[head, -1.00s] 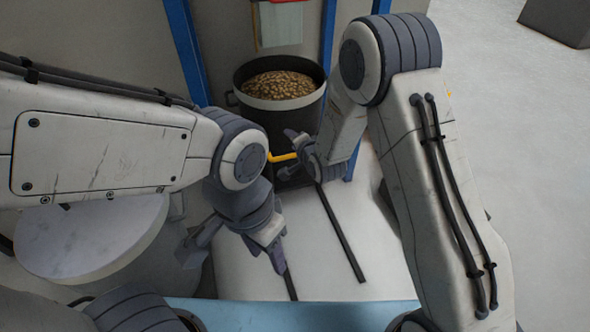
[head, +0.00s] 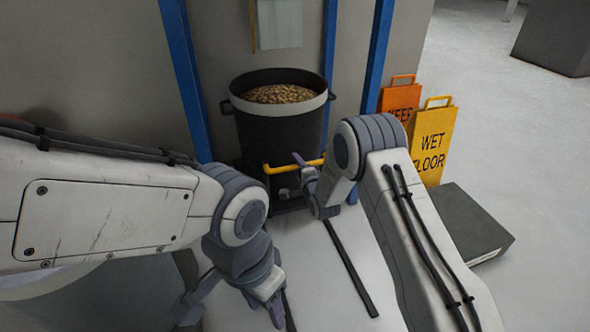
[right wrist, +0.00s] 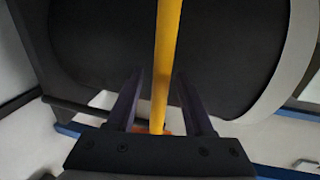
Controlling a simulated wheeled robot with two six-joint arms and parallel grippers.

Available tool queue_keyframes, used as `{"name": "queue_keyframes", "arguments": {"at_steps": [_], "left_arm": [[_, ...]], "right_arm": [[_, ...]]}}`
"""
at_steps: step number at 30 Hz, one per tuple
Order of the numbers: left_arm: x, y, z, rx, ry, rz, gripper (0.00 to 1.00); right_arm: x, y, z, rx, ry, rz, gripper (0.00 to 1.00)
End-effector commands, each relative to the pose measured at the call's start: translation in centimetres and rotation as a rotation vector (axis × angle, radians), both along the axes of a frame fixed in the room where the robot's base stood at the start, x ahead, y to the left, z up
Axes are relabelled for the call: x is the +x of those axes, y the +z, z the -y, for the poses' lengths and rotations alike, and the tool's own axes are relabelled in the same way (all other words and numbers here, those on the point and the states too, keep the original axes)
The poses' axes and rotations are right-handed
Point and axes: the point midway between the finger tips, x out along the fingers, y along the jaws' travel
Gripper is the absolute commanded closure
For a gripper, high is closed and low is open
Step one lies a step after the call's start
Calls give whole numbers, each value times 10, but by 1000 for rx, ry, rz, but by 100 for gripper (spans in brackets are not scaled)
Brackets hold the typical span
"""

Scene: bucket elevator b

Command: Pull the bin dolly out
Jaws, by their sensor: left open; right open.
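A black bin (head: 262,132) with a white band and brown pellets inside stands on a dark dolly, mostly hidden behind my right gripper. A yellow handle bar (head: 277,168) crosses its front low down. My right gripper (head: 293,177) is open at the right part of this bar. In the right wrist view the yellow bar (right wrist: 168,45) runs between the two open fingers of the gripper (right wrist: 160,103), with gaps on both sides. Contact is not visible. My left gripper (head: 235,303) is open and empty, low in the head view, well short of the bin.
Blue posts (head: 185,75) flank the bin. A dark floor rail (head: 350,268) runs toward me. On the right stand a yellow wet floor sign (head: 433,140), an orange sign (head: 400,96) and a low grey block (head: 460,225). Open floor lies farther right.

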Motion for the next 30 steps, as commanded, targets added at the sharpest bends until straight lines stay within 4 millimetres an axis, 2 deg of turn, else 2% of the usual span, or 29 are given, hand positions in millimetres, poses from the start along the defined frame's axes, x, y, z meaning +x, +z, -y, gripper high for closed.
{"name": "queue_keyframes", "arguments": {"at_steps": [1,6,16,20,21,30], "left_arm": [[0,-8,0,0,0,0,50],[0,-14,0,0,0,0,50],[0,-14,0,0,0,0,50],[0,-14,0,0,0,0,50],[0,-14,0,0,0,0,50],[0,-14,0,0,0,0,50]], "right_arm": [[7,-5,-2,1,0,2,48],[20,-5,-7,0,0,1,48],[22,-5,-7,0,0,-1,48],[22,-4,-7,0,0,-1,98],[22,-4,-7,0,0,-1,100],[22,-5,-7,0,0,-1,100]]}}
